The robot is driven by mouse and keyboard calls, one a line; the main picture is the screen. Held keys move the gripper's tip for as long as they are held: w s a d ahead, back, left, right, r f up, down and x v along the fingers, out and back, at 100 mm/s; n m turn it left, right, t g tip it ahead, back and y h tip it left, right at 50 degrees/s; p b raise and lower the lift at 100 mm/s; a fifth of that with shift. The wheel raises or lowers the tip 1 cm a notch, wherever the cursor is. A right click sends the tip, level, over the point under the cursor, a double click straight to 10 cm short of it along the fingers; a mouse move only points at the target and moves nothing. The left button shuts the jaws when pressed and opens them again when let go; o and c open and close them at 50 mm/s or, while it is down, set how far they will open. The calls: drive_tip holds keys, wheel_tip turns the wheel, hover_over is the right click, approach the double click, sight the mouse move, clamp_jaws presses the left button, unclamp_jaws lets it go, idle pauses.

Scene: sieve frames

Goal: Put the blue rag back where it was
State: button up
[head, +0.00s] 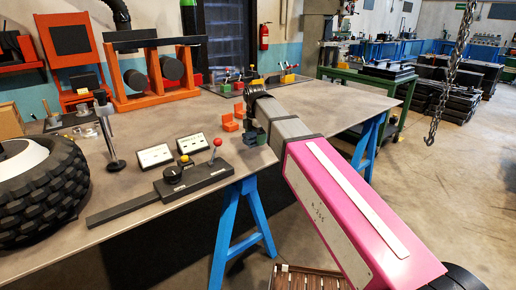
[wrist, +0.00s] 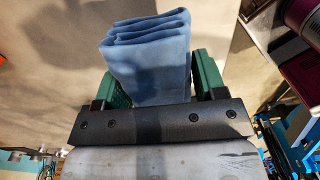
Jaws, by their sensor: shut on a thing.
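The blue rag (wrist: 150,55) is folded in layers and sits between the two green fingers of my gripper (wrist: 157,82) in the wrist view. The gripper is shut on it. In the head view, my gripper (head: 253,132) is over the right part of the grey table (head: 330,97), near its front edge. The rag is hard to make out there, mostly hidden by the gripper and arm. I cannot tell whether the rag touches the table top.
Small orange blocks (head: 230,122) lie just left of the gripper. A black control box with a red-knobbed lever (head: 190,180), white socket plates (head: 155,156) and a large tyre (head: 40,190) are further left. The table's right part is clear.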

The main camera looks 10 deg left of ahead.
sight(258, 153)
drive_tip(key=shift+w+d+f, duration=0.2)
drive_tip(key=shift+d+f, duration=0.15)
drive_tip(key=shift+d, duration=0.1)
drive_tip(key=shift+f, duration=1.95)
drive_tip(key=o, duration=0.9)
drive_tip(key=shift+o, duration=0.2)
wheel_tip(258, 153, up, 12)
drive_tip(key=shift+w+a, duration=0.1)
